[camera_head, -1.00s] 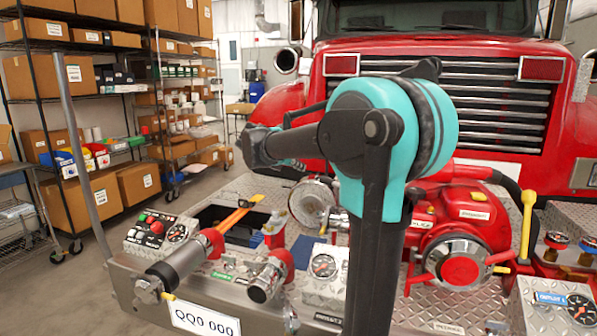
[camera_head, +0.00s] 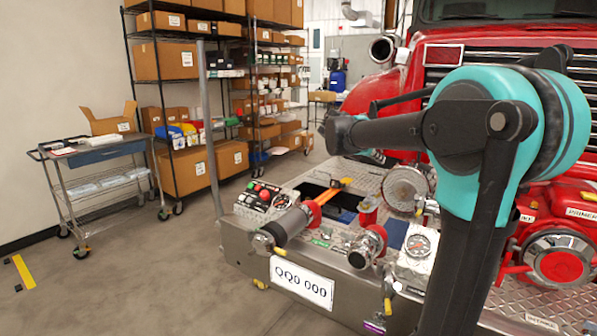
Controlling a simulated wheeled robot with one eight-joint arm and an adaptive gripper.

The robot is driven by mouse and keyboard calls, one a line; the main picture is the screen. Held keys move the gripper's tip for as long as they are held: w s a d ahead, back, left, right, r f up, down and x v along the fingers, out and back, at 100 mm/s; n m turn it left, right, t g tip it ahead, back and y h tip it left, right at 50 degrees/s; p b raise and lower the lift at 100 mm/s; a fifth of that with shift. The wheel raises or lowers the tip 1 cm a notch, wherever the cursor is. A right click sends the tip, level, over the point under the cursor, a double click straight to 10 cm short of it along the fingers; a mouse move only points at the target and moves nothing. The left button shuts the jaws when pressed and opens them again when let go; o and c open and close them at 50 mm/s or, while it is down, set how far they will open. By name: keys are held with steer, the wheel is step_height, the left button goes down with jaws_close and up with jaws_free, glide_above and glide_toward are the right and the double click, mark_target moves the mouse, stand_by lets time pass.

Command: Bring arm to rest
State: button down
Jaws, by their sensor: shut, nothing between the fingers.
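My arm (camera_head: 490,150) rises from the bottom right. Its dark post leads up to a large teal joint, and a dark link runs left from there. The link ends in a dark, rounded part above the bumper's left half, with a small teal piece just behind it. The arm is bent at the teal joint and appears clear of the truck. I cannot make out any gripper fingers; the arm's end may be hidden behind its own links.
A steel cart (camera_head: 95,170) and box shelves (camera_head: 180,100) stand left. The floor (camera_head: 130,290) at front left is clear.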

steer(key=s+a+f+m+y, duration=0.45)
steer(key=s+f+m, duration=0.55)
steer(key=f+m, duration=0.25)
steer(key=s+a+f+m+y, duration=0.3)
steer(key=s+f+m+y, duration=0.2)
steer(key=s+f+m, duration=0.65)
steer(key=s+f+m+g, duration=0.1)
steer(key=s+f+g, duration=0.2)
steer(key=s+f, duration=0.6)
steer(key=shift+s+m, duration=0.3)
steer(key=shift+s, duration=0.9)
steer(key=shift+d, duration=0.1)
